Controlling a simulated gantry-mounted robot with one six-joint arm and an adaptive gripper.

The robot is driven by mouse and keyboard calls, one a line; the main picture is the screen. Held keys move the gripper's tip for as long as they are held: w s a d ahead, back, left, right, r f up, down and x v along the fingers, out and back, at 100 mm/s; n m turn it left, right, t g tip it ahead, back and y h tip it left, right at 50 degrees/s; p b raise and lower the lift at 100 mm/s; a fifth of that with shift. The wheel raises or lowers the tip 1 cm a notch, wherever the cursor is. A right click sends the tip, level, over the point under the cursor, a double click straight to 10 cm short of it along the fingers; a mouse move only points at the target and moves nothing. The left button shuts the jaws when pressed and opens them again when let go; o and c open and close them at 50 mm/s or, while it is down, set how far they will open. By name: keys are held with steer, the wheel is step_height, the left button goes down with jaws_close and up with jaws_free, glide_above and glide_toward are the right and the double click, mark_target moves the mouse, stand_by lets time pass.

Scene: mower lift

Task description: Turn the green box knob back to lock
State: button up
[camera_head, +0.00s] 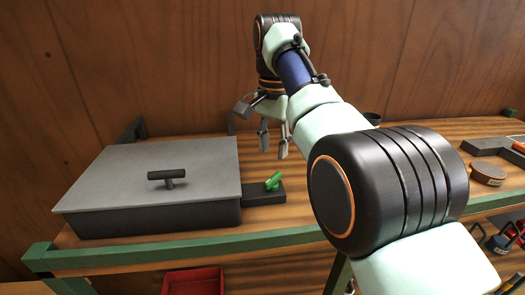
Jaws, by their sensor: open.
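The green knob (273,181) sits on a small dark block (266,194) at the right side of a dark box (150,219) with a grey lid (125,172). The knob's handle is tilted, rising toward the right. My gripper (273,150) is open and empty, with its fingers pointing down. It is above and behind the knob in the picture, apart from it. My arm reaches in from the lower right.
The lid carries a black T-shaped handle (168,178). The wooden bench has a green front edge (190,246). A round brown tin (488,174) and a grey tray (496,146) are at the right. A red bin (193,281) is below. Bare wood lies behind the knob.

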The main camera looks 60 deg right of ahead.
mark_target(273, 177)
steer(key=shift+d, duration=0.1)
steer(key=shift+s+a+f+b, duration=0.15)
steer(key=shift+a+f+b, duration=0.1)
steer(key=shift+f+b, duration=0.25)
step_height(273, 177, down, 7)
steer(key=b, duration=0.7)
steer(key=shift+f, duration=0.15)
jaws_close()
